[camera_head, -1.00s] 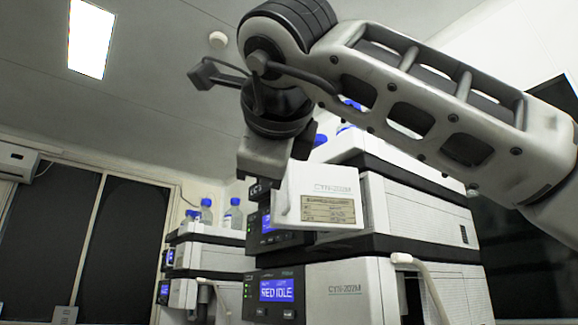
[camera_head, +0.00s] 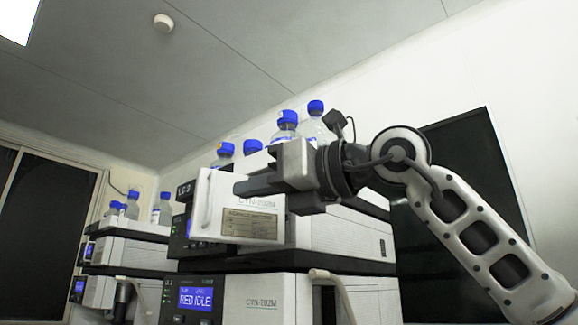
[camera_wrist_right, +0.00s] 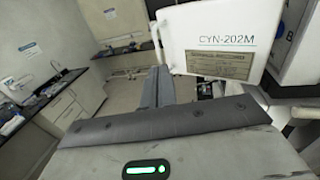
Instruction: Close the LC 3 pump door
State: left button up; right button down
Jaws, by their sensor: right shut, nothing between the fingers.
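The LC 3 pump door (camera_head: 228,212) is a white panel with a handle at its left edge and a printed plate. It stands open, swung out from the upper unit of the near stack, beside the LC 3 label (camera_head: 186,190). The door also shows in the right wrist view (camera_wrist_right: 218,35), marked CYN-202M. My right gripper (camera_head: 240,187) is shut and empty, its fingers pointing left across the upper part of the door in the head view. In the right wrist view the fingers (camera_wrist_right: 156,85) lie left of and below the door. Contact cannot be told. My left gripper is out of view.
Below is another unit with a RED IDLE screen (camera_head: 195,298). Bottles with blue caps (camera_head: 285,128) stand on top of the stack. A second stack (camera_head: 125,250) is farther left. A dark panel (camera_head: 455,220) is on the wall behind my right arm.

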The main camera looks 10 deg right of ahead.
aim_at(230, 194)
jog(key=p+x, duration=0.1)
jog(key=x, duration=0.3)
jog(key=shift+w+a, duration=0.1)
dwell(0.3)
